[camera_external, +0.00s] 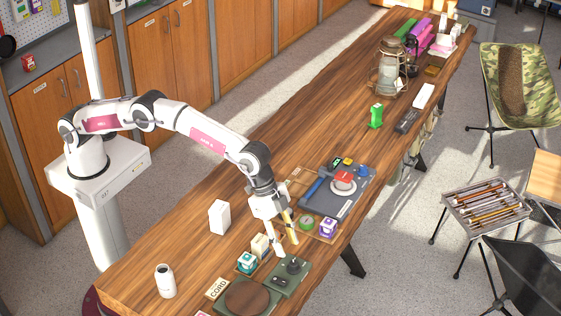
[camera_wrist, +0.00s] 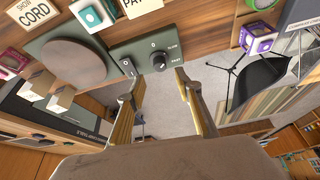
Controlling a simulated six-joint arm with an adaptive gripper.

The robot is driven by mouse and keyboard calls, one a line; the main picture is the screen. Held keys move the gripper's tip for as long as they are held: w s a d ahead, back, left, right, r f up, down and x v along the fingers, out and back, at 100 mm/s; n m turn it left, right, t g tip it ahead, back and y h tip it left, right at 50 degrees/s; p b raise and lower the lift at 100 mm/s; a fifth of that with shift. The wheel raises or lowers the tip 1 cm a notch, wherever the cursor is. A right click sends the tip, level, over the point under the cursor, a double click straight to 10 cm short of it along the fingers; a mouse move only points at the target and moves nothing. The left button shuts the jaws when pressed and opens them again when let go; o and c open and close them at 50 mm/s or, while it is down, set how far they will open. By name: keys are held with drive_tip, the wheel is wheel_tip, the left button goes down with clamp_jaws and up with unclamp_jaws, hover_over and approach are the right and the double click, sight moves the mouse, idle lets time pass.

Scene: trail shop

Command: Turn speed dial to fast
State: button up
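The speed dial (camera_wrist: 159,62) is a small dark round knob on a grey-green control panel (camera_wrist: 139,50). Small lettering beside it reads SLOW and FAST in the wrist view. Its pointer is too small to read surely. A small switch (camera_wrist: 127,68) sits on the same panel to the left. In the external view the dial (camera_external: 294,265) is on the panel near the table's front edge. My gripper (camera_wrist: 156,78) is open and empty, with one finger to each side of the dial's position. In the external view my gripper (camera_external: 284,238) is just above the dial, apart from it.
A round brown disc on a green base (camera_external: 247,297) adjoins the panel. A purple box (camera_external: 328,227) and green item (camera_external: 305,223) lie to the right.

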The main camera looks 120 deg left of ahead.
drive_tip(key=shift+v, duration=2.85)
drive_tip(key=shift+f, duration=0.1)
drive_tip(key=w+d+n+t+h, duration=0.2)
drive_tip(key=w+d+t, duration=0.6)
drive_tip(key=w+d, duration=0.6)
drive_tip(key=n+g+y, duration=0.3)
drive_tip(key=n+y, duration=0.6)
drive_tip(key=y, duration=0.4)
approach(292, 263)
drive_tip(key=shift+w+a, duration=0.35)
drive_tip(key=shift+a, duration=0.15)
drive_tip(key=shift+w+a, duration=0.1)
drive_tip(key=shift+f+x, duration=0.2)
drive_tip(key=shift+x, duration=3.55)
